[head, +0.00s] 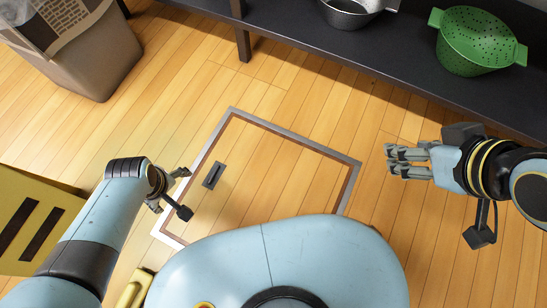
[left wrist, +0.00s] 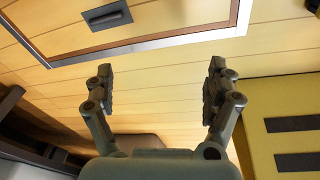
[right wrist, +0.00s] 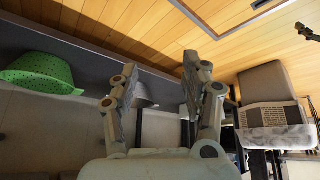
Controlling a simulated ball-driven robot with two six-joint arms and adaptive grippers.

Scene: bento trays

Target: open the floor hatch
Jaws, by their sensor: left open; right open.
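The floor hatch (head: 262,158) is a square wood panel with a grey metal frame, lying flush in the floor and shut. Its dark recessed handle (head: 213,175) sits near the left side; it also shows at the top of the left wrist view (left wrist: 106,14). My own body hides the hatch's near part. My left gripper (head: 181,190) is open and empty just left of the handle, near the frame's left edge, apart from both. My right gripper (head: 390,161) is open and empty to the right of the hatch frame.
A dark shelf (head: 300,32) runs along the back, holding a green colander (head: 473,42) and a metal pot (head: 350,12). A bin (head: 88,62) with newspaper stands at the upper left. A yellow box (head: 35,225) with dark slots stands at the left.

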